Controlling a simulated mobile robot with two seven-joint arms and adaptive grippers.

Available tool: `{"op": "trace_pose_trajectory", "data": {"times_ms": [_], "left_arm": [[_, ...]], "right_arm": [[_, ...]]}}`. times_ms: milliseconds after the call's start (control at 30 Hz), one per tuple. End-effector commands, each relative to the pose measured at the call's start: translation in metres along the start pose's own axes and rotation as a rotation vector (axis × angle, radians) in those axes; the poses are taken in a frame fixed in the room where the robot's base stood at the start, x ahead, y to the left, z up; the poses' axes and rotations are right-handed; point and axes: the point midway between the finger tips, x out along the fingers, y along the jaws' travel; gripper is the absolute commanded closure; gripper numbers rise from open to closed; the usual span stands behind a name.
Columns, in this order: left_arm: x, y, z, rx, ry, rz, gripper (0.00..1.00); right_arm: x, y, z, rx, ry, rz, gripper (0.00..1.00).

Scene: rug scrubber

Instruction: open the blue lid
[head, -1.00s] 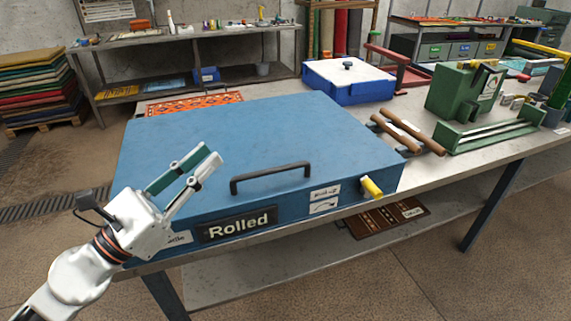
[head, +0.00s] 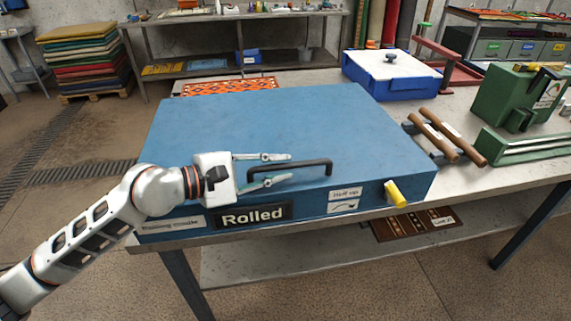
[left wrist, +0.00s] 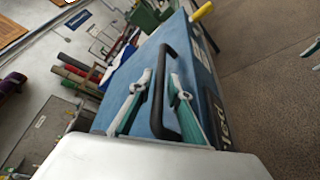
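The blue lid (head: 270,125) is the closed top of a wide blue box on the workbench, with a "Rolled" label on its front. A black bar handle (head: 302,166) stands on the lid near its front edge. My left gripper (head: 290,168) comes in from the left and is open, its two fingers at the handle's left end. In the left wrist view the open fingers (left wrist: 157,95) lie either side of the black handle (left wrist: 159,92); contact cannot be told. A yellow knob (head: 396,194) sticks out at the box's front right.
Two wooden rollers (head: 453,137) lie right of the box, beside a green machine (head: 515,97). A blue box with a white lid (head: 391,72) stands behind. A patterned rug (head: 230,87) lies at the back edge. Stacked rugs (head: 85,55) stand far left.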

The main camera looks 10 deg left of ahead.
Motion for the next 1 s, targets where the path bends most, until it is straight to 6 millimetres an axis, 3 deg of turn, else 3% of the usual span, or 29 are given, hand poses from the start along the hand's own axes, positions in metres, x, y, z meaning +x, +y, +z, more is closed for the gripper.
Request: {"op": "trace_pose_trajectory", "data": {"times_ms": [200,467,500,567,833,1000], "left_arm": [[0.018,0.000,0.000,-0.001,0.000,0.000,0.82],[0.019,-0.001,0.000,-0.002,0.000,-0.001,0.82],[0.019,-0.001,0.000,-0.002,0.000,-0.001,0.85],[0.019,-0.001,0.000,-0.002,0.000,-0.001,1.00],[0.019,0.002,0.001,-0.005,0.000,-0.002,1.00],[0.015,0.017,0.009,-0.028,-0.001,-0.010,1.00]], "right_arm": [[-0.001,0.002,-0.002,-0.004,0.002,0.002,0.67],[-0.001,0.003,-0.003,-0.005,0.003,0.002,0.67],[-0.001,0.003,-0.003,-0.005,0.003,0.003,0.67],[-0.001,0.003,-0.003,-0.005,0.004,0.003,0.67],[-0.002,0.004,-0.005,-0.006,0.005,0.003,0.67],[-0.008,0.006,-0.018,-0.008,0.013,0.006,0.67]]}}
